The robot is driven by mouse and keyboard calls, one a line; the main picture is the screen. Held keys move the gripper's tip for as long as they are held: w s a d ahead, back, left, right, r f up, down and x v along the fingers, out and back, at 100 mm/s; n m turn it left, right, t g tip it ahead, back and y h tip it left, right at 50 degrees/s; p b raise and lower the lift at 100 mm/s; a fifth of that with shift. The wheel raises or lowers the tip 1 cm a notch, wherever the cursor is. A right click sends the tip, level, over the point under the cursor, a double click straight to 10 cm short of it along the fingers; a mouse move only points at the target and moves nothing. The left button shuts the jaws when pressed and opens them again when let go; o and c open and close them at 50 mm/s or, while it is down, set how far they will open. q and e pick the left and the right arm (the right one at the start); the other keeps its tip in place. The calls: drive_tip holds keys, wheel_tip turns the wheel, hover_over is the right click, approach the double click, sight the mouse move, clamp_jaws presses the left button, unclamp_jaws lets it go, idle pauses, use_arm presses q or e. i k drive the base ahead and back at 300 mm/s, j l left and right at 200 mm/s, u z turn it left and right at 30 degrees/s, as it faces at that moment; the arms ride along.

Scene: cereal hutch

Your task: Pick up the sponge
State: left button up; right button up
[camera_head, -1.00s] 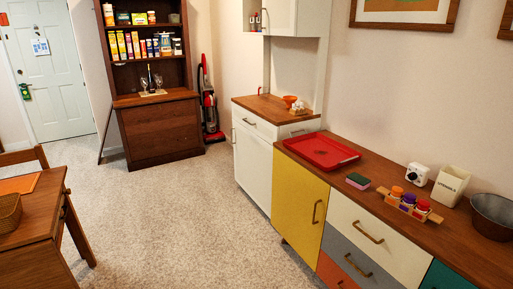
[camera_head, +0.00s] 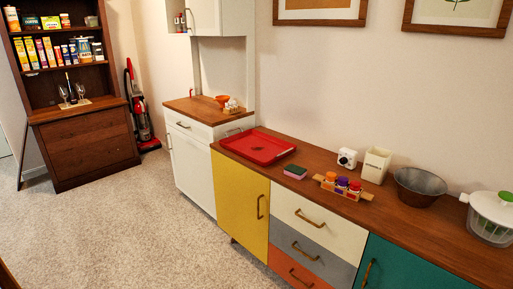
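The sponge (camera_head: 295,172) is a small block with a dark green top and a pink lower part. It lies flat on the wooden top of the long sideboard (camera_head: 330,168), near its front edge. It sits between the red tray and the rack of small jars. Neither of my grippers shows in the head view.
The red tray (camera_head: 258,147) lies left of the sponge. A wooden rack of jars (camera_head: 342,186), a white timer (camera_head: 347,157), a white utensil pot (camera_head: 376,165), a metal bowl (camera_head: 420,186) and a salad spinner (camera_head: 490,216) stand to the right. The carpet (camera_head: 150,225) in front is clear.

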sight(296, 172)
drive_tip(key=i+j+z, duration=0.15)
drive_tip(key=i, duration=0.25)
drive_tip(key=i+j+z, duration=0.2)
drive_tip(key=i+j, duration=0.2)
